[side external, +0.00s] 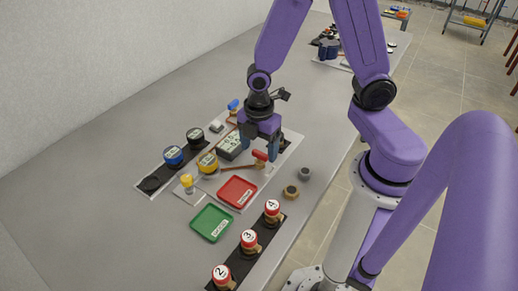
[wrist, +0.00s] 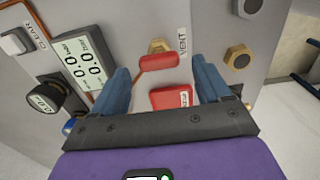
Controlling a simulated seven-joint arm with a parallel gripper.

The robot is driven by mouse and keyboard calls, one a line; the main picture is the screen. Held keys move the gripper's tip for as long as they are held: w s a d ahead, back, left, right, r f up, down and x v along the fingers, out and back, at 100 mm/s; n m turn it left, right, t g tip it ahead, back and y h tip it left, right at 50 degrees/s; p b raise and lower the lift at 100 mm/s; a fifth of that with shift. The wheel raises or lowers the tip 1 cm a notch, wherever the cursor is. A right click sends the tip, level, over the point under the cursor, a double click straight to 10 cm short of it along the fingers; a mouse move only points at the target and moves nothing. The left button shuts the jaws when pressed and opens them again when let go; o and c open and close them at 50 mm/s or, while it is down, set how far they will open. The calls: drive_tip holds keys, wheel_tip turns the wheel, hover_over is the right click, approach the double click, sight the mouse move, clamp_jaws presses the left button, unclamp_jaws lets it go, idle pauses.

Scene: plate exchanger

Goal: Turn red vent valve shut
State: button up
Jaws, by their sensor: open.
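The red vent valve handle (wrist: 159,62) shows in the wrist view as a red lever lying roughly crosswise, in front of a brass fitting (wrist: 157,45). A white VENT label (wrist: 183,42) is just right of it. In the side view the red handle (side external: 260,155) is at the gripper's fingers. My gripper (wrist: 161,68) is open, with one blue finger on each side of the handle and visible gaps between. In the side view my gripper (side external: 259,148) points down over the panel. I cannot tell its exact height above the handle.
A grey readout box (wrist: 80,66) stands left of the valve. A red tray (side external: 237,192) and a green tray (side external: 211,222) lie nearby. A brass nut (side external: 291,192) and grey nut (side external: 305,174) sit on the table. Red-topped numbered jars (side external: 249,239) stand in front.

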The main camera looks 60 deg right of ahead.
drive_tip(key=shift+f, duration=0.7)
drive_tip(key=c, duration=1.1)
drive_tip(key=shift+o, duration=0.3)
